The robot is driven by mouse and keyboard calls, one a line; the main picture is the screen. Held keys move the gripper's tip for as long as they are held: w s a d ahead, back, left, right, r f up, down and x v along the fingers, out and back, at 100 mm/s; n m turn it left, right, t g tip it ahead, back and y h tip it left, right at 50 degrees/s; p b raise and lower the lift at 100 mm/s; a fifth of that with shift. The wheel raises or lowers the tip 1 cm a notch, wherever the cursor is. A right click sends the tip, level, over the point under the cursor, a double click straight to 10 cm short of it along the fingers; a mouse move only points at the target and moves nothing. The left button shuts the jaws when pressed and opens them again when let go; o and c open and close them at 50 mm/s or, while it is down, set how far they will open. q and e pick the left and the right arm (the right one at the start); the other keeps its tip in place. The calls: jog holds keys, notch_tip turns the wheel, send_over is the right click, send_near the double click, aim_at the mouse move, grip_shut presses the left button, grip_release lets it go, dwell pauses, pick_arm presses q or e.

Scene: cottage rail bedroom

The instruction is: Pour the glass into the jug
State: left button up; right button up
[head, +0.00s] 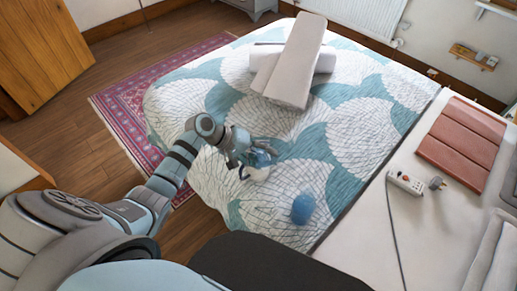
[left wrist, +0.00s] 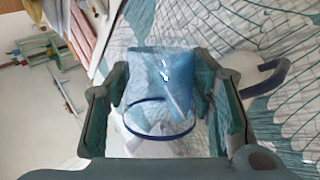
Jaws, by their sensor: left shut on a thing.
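My left gripper (head: 244,152) is over the bed and shut on a clear glass (head: 263,150). In the left wrist view the glass (left wrist: 158,100) sits between the two fingers. It has a dark blue ring and something light blue inside with a slanting edge. A white jug (head: 258,174) stands on the bed just below the glass, partly hidden by the gripper and glass. Its dark blue handle shows to the right in the left wrist view (left wrist: 272,80). I cannot tell whether glass and jug touch. My right gripper is out of view.
A blue rounded object (head: 303,208) rests on the patterned bedspread (head: 340,180) near the bed's front edge. Pale rolled or folded bundles (head: 298,62) lie farther back. A power strip (head: 405,183) and reddish panels (head: 462,142) lie on the pale surface at right.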

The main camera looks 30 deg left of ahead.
pick_arm(q)
jog(key=shift+w+a+r, duration=0.15)
jog(key=shift+w+r, duration=0.05)
jog(key=shift+r, duration=0.15)
jog(key=shift+w+a+f+n+g+h+b, duration=0.25)
jog(key=shift+f+n+g+h+b, duration=0.25)
jog(key=shift+g, duration=0.3)
dwell(0.4)
jog(key=shift+d+r, duration=0.15)
